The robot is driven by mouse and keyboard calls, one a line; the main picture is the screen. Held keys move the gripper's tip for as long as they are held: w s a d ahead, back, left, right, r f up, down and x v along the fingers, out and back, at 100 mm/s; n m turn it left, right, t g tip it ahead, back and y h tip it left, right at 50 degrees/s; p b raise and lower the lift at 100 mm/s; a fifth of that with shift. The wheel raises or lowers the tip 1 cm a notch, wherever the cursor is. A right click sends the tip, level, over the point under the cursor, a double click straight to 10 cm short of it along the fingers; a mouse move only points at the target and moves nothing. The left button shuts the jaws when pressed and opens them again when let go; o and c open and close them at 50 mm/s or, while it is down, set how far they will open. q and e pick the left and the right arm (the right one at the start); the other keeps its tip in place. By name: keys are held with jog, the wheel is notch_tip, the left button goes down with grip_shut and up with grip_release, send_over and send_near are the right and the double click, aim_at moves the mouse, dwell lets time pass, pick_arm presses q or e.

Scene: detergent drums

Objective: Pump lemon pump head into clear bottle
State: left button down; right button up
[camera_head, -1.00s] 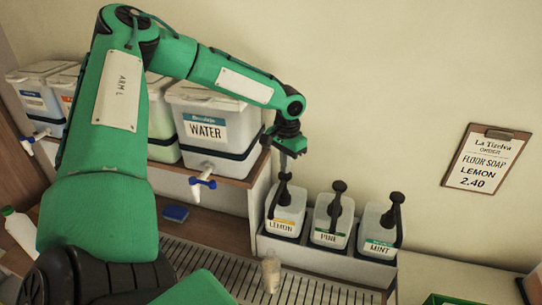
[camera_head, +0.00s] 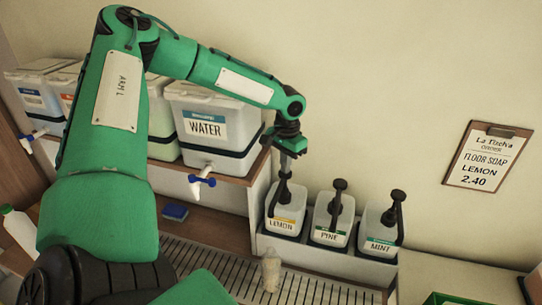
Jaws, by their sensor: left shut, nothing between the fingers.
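The lemon bottle (camera_head: 287,215) stands at the left of a row of three pump bottles, with its dark pump head (camera_head: 284,189) on top. My left gripper (camera_head: 287,170) is shut and points down right above that pump head. It appears to touch its top, though contact is hard to tell. The clear bottle (camera_head: 271,271) stands upright on the slatted drain grate below the lemon pump's spout and looks pale and cloudy. My right gripper is not in view.
The pine bottle (camera_head: 333,215) and mint bottle (camera_head: 379,230) stand right of lemon in the same holder. A water drum (camera_head: 212,125) with a tap sits on the shelf at left. A blue sponge (camera_head: 175,212) lies below. An order clipboard (camera_head: 487,157) reads floor soap, lemon, 2.40.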

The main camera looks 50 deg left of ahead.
pick_arm(q)
jog(key=shift+f+b, duration=1.3)
jog(key=shift+f, duration=0.7)
jog(key=shift+r, duration=0.25)
jog(key=shift+r+p, duration=1.95)
jog(key=shift+r, duration=0.7)
jog(key=shift+f, duration=0.1)
